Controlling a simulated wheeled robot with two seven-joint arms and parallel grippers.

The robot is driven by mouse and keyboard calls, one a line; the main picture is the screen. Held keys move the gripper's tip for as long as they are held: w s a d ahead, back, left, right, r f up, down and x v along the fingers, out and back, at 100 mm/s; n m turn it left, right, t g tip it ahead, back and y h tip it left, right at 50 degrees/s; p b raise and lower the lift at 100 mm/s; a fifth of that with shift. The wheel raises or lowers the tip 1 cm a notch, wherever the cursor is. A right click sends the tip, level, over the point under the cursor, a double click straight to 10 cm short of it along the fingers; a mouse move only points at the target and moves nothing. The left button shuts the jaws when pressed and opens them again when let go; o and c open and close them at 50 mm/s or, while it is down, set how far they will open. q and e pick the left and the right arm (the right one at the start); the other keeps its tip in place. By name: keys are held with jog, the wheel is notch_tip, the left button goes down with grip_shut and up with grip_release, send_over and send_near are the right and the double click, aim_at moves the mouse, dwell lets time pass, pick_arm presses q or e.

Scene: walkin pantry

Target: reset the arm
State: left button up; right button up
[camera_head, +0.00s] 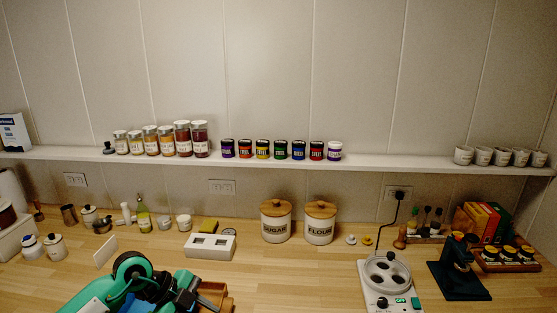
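A teal and black machine-like shape (130,281) stands at the bottom left, cut off by the lower edge of the picture.
On the wooden counter (292,268) stand sugar (275,220) and flour (319,222) jars, a white block with two openings (210,246), a white appliance (388,279) and a dark stand (459,268). Jars line the wall shelf (400,163). The counter's middle front is clear.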

pick_arm(q)
jog(key=s+d+r+m+h, duration=0.1)
jog(key=s+d+r+h, duration=0.15)
jog(key=d+h, duration=0.35)
notch_tip(320, 180, up, 10)
jog(key=d+n+t+h, duration=0.1)
jog(key=n+t+h, duration=0.2)
jog(key=n+t, duration=0.65)
jog(key=w+a+f+n+t+y, duration=0.1)
jog(key=a+f+n+t+y, duration=0.4)
jog(key=a+n+t+y, duration=0.65)
jog(key=s+a+f+n+g+y, duration=0.3)
jog(key=s+f+g+y, duration=0.3)
jog(key=f, duration=0.4)
jog(key=s+f+m+g, duration=0.1)
jog(key=s+f+g, duration=0.5)
jog(key=s, duration=0.4)
jog(key=s+f+g, duration=0.6)
jog(key=s, duration=0.3)
notch_tip(320, 180, down, 31)
jog(key=s+d+g, duration=0.1)
jog(key=g, duration=0.1)
jog(key=s+a+f+m+g, duration=0.1)
jog(key=s+a+f, duration=0.2)
jog(key=s+f, duration=1.6)
jog(key=shift+a+f, duration=0.2)
jog(key=shift+f, duration=0.4)
